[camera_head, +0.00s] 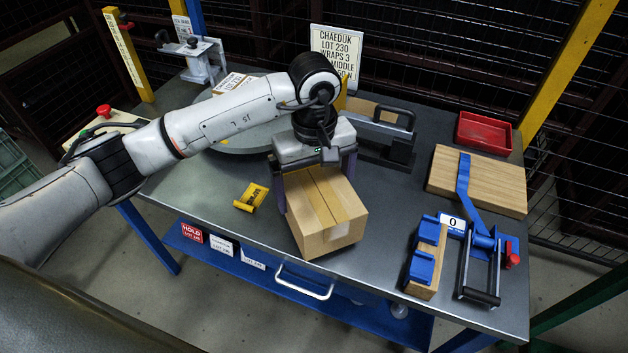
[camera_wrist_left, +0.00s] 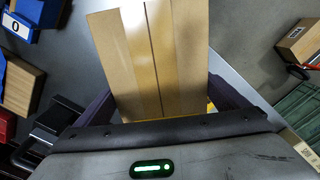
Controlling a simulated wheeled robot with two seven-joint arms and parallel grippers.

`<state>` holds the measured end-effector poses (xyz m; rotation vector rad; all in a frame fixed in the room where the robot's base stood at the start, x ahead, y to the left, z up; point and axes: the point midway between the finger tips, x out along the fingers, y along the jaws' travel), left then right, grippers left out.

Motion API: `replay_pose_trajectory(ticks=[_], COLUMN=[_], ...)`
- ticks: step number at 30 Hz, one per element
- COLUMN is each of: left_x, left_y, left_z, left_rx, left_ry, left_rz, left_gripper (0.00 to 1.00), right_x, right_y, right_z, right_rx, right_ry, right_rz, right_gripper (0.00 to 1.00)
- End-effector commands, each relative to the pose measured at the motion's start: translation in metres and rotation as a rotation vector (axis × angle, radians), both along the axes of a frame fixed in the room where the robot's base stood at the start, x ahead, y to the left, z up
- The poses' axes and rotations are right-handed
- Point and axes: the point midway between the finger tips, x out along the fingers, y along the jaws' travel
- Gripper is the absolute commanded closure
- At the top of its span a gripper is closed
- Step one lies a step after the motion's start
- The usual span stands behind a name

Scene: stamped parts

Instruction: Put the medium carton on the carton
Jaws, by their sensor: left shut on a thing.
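A brown cardboard carton (camera_head: 325,205) with a taped seam along its top is between the fingers of my left gripper (camera_head: 316,180), over the front middle of the grey table. The gripper is shut on it from above. The held carton (camera_wrist_left: 150,60) also fills the upper middle of the wrist view, a finger at each side. I cannot tell whether its underside touches the table. A second brown carton (camera_wrist_left: 299,40) shows at the top right of the wrist view. Another brown box-like piece (camera_head: 362,108) is partly hidden behind my gripper. My right gripper is not in view.
A yellow piece (camera_head: 251,196) lies left of the held carton. At right are a blue clamp fixture (camera_head: 482,240), a wooden board (camera_head: 480,182) and a red tray (camera_head: 484,133). A round plate (camera_head: 240,139) lies behind my arm. Wire mesh stands at the back.

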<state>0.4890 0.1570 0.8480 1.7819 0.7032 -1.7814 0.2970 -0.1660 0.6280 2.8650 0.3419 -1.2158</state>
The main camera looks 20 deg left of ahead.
Motion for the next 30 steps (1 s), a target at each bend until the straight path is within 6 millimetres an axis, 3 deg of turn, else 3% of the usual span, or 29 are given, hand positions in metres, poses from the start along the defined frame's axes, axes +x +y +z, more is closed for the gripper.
replay_pose_trajectory(ticks=[9, 21, 22, 30], left_x=[0.001, 0.002, 0.000, -0.001], left_y=[-0.001, -0.001, 0.000, 0.000], left_z=[-0.030, -0.035, -0.037, -0.035], left_rx=[-0.004, -0.004, 0.000, 0.000], left_ry=[-0.004, -0.006, 0.000, 0.001], left_rz=[-0.001, -0.002, -0.002, -0.001], left_gripper=[0.69, 0.69, 0.01, 0.00], right_x=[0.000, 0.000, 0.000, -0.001], right_y=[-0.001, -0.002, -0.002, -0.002], right_z=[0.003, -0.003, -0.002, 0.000], right_rx=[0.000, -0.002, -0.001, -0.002], right_ry=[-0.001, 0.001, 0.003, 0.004], right_rz=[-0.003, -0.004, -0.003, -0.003], right_gripper=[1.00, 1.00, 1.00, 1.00])
